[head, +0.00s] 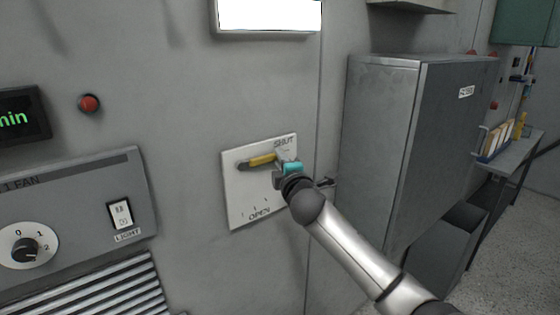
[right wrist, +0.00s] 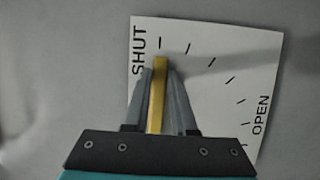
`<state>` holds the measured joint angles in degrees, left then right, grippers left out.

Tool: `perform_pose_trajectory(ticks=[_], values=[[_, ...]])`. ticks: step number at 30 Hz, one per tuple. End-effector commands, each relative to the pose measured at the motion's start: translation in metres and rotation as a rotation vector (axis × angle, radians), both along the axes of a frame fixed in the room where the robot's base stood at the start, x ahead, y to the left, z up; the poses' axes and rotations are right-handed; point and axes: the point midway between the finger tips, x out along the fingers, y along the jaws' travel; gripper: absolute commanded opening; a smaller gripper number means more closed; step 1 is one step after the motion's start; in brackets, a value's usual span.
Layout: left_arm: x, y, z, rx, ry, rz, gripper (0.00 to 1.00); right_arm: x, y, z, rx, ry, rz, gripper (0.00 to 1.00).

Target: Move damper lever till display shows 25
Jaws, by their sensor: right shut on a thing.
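The damper lever (head: 262,160) is a yellow bar on a white wall plate (head: 240,195) marked SHUT at the top and OPEN at the bottom. In the head view it lies close to horizontal, near the SHUT end. My right gripper (head: 284,160) is shut on it from the right. In the right wrist view the lever (right wrist: 158,90) stands between the two grey fingers, its tip near the tick beside SHUT. The small dark display (head: 20,117) at the left edge shows green "min"; the rest of it is cut off. My left gripper is not in view.
A red button (head: 89,103) sits right of the display. Below is a fan panel with a knob (head: 25,250) and a light switch (head: 120,214). A grey cabinet (head: 378,150) stands right of the plate, near my right arm. A white screen (head: 265,14) is above.

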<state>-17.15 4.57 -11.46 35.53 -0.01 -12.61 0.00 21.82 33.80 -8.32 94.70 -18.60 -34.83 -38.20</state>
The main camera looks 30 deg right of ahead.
Motion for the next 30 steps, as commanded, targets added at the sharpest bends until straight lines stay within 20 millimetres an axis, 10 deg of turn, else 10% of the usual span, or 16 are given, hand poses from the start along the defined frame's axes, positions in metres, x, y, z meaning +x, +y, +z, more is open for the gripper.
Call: perform_pose_trajectory(ticks=[17, 30], values=[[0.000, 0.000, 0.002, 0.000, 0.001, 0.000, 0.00, 0.000, 0.000, -0.001, 0.011, 0.003, -0.001, 0.00], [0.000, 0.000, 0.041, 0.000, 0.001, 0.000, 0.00, -0.001, 0.005, -0.028, 0.316, 0.027, -0.001, 0.00]])
